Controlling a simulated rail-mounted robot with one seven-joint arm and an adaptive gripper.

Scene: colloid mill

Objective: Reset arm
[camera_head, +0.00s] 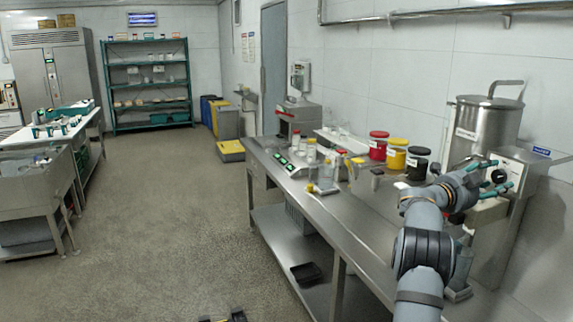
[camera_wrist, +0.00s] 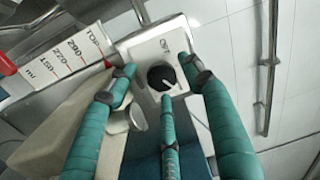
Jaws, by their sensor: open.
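A white panel (camera_wrist: 150,48) with a round black knob (camera_wrist: 161,77) shows between and beyond the fingertips. The fingers appear around the knob and nothing is clamped between them. I cannot tell whether a fingertip touches the knob or the panel.
A steel bench (camera_head: 330,205) runs along the right wall. Red (camera_head: 378,146), yellow (camera_head: 397,154) and black (camera_head: 417,164) lidded jars stand on it near my arm. A white graduated label (camera_wrist: 65,57) is at the wrist view's left. The floor (camera_head: 170,200) left of the bench is mostly clear.

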